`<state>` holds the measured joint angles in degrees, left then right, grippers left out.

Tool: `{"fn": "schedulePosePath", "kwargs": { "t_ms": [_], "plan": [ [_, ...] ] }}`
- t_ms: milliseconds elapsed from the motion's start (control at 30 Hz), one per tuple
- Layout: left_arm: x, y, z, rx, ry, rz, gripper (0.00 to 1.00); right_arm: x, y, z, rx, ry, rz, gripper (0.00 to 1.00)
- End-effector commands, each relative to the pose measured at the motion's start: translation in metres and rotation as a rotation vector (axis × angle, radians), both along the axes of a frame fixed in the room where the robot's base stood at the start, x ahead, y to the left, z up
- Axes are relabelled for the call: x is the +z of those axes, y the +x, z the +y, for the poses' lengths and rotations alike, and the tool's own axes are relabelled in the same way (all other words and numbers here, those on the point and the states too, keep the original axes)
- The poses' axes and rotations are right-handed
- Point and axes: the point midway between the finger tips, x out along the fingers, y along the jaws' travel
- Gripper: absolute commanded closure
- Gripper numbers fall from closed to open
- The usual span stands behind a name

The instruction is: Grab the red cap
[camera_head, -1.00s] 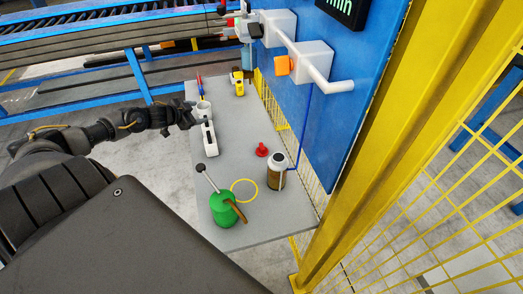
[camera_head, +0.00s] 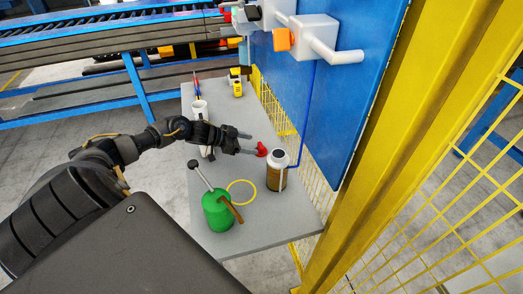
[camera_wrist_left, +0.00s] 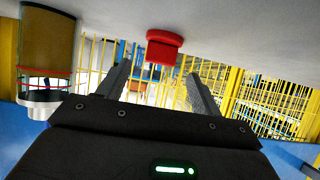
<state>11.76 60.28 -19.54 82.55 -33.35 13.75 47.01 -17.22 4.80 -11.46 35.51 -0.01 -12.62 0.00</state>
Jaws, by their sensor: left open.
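The red cap (camera_head: 262,149) sits on the grey table (camera_head: 258,222), left of a brown and white bottle. In the left wrist view the red cap (camera_wrist_left: 164,46) appears upside down, ahead of the fingers and between their lines. My left gripper (camera_head: 248,143) is open and empty, with its fingertips just left of the cap in the head view. In the left wrist view the two fingers of the left gripper (camera_wrist_left: 155,80) are spread wide. I cannot tell if a fingertip touches the cap. My right gripper is not in view.
The brown and white bottle (camera_head: 277,172) stands close right of the cap. A green can (camera_head: 217,212) and a yellow ring (camera_head: 241,193) are nearer. A white mug (camera_head: 200,107) and a yellow item (camera_head: 236,82) are farther back. A yellow fence (camera_head: 305,190) borders the table's right side.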

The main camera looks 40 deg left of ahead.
Motion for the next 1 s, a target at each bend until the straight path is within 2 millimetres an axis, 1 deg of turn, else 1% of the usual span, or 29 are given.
{"fn": "schedulePosePath", "kwargs": {
  "t_ms": [100, 300, 400, 500, 700, 733, 767, 1000],
  "plan": [
    [-0.003, 0.007, -0.005, -0.001, 0.0, -0.001, 0.35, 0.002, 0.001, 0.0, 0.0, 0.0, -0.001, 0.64],
    [-0.019, 0.031, -0.021, 0.0, -0.001, 0.0, 0.35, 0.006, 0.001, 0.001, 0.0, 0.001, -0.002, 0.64],
    [-0.024, 0.038, -0.026, 0.001, 0.0, 0.0, 0.35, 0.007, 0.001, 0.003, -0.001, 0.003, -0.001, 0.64],
    [-0.027, 0.042, -0.029, 0.0, 0.002, 0.0, 0.35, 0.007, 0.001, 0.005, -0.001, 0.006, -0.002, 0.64],
    [-0.028, 0.042, -0.029, 0.0, 0.002, 0.001, 0.35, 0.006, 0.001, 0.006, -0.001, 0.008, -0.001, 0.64],
    [-0.028, 0.042, -0.029, 0.0, 0.002, 0.001, 0.36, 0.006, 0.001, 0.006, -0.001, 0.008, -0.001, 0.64],
    [-0.028, 0.042, -0.029, 0.0, 0.002, 0.001, 0.4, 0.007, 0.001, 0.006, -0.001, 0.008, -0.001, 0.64],
    [-0.028, 0.042, -0.029, 0.0, 0.003, 0.0, 0.71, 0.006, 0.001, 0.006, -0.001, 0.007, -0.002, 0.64]
  ]
}}
